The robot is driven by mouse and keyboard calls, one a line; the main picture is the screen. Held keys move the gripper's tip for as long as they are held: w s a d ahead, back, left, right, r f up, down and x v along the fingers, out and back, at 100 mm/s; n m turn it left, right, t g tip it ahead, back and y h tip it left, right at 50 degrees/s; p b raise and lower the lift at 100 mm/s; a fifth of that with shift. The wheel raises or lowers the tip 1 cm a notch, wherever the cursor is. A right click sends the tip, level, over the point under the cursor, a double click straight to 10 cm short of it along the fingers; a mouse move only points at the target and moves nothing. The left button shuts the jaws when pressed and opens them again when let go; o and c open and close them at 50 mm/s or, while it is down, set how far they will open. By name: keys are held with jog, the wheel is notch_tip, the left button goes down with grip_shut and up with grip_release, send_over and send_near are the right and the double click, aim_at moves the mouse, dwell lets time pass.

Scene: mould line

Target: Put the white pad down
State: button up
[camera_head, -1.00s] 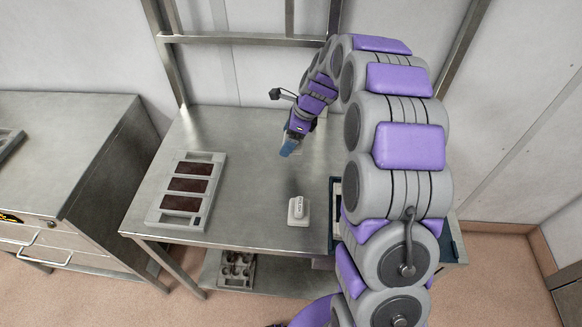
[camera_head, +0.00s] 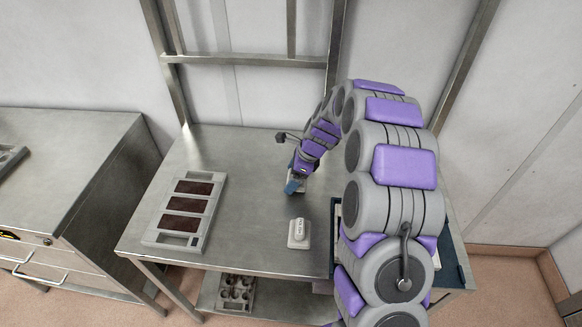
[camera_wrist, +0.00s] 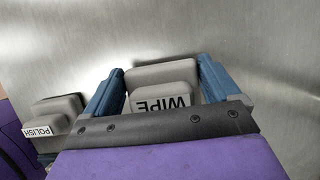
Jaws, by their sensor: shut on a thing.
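A pale grey-white pad (camera_wrist: 163,76) marked WIPE sits between the blue fingers of my gripper (camera_wrist: 160,92) in the wrist view. My gripper is shut on the pad's sides. In the head view my gripper (camera_head: 296,187) is low over the middle of the steel table (camera_head: 255,165), fingers pointing down. The held pad is mostly hidden there, and I cannot tell whether it touches the table. A second pale pad (camera_head: 298,234), marked POLISH in the wrist view (camera_wrist: 52,118), rests on the table nearer the front edge.
A grey tray (camera_head: 158,234) with several dark brown panels lies at the table's left. A dark blue-edged container (camera_head: 453,262) is at the right, partly behind my arm. A lower shelf holds a small tray (camera_head: 235,292). The table between the left tray and my gripper is clear.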

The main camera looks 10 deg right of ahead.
jog(key=shift+d+f, duration=0.3)
jog(key=shift+f, duration=0.4)
jog(key=shift+a, duration=0.25)
jog(key=shift+a+f, duration=0.2)
jog(key=shift+s+f+p, duration=0.1)
jog(key=shift+f+p, duration=0.05)
jog(key=shift+p, duration=0.2)
jog(key=shift+s+d+f, duration=0.1)
jog(key=shift+f, duration=0.1)
